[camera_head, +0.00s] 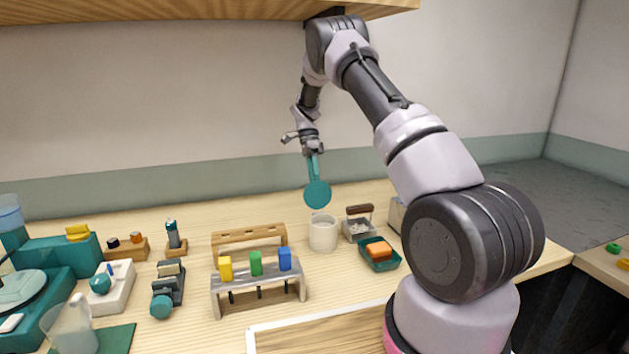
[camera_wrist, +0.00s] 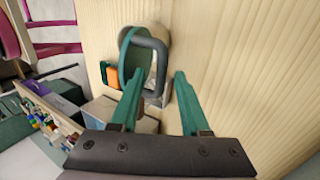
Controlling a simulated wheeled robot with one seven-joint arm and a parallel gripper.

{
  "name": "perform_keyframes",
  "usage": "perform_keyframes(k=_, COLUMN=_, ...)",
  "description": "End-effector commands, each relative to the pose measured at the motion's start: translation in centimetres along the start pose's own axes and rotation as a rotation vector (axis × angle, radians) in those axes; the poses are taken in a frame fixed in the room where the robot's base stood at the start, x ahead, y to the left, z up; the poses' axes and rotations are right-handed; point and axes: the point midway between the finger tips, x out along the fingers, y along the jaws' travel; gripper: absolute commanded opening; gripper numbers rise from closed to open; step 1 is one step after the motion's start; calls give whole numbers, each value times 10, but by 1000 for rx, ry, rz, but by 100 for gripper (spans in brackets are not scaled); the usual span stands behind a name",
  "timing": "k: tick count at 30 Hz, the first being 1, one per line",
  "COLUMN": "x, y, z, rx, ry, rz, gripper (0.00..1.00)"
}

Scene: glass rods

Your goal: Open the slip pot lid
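The slip pot (camera_head: 322,234) is a cream cylinder on the bench in the head view. Its round teal lid (camera_head: 317,194) stands steeply tilted just above the rim, clear of the mouth. In the wrist view the lid (camera_wrist: 128,45) shows obliquely, with a dark loop handle (camera_wrist: 163,60) on its near side. Part of the pot (camera_wrist: 157,32) is hidden behind it. My gripper (camera_head: 316,178) is above the lid, teal fingers pointing down. The wrist view shows the fingers (camera_wrist: 154,76) apart, one at each side of the handle's near end; I cannot tell whether either touches it.
A teal tray with an orange block (camera_head: 378,250) and a small handled container (camera_head: 358,228) stand close right of the pot. A rack with yellow, green and blue pieces (camera_head: 257,272) stands in front left. A wooden shelf (camera_head: 180,10) overhangs the bench.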

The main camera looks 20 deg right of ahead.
Motion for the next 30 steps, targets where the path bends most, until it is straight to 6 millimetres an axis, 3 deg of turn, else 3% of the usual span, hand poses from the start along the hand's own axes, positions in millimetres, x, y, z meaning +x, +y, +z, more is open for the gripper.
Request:
perform_keyframes(k=5, x=-8, y=0, z=0, rx=1, ry=0, rz=-3, gripper=46)
perform_keyframes(k=15, x=-72, y=-1, z=0, rx=1, ry=0, rz=-4, gripper=46)
perform_keyframes(k=21, x=-100, y=-1, z=-1, rx=0, ry=1, rz=-1, gripper=46)
perform_keyframes(k=30, x=-108, y=0, z=0, rx=0, ry=-1, rz=0, gripper=46)
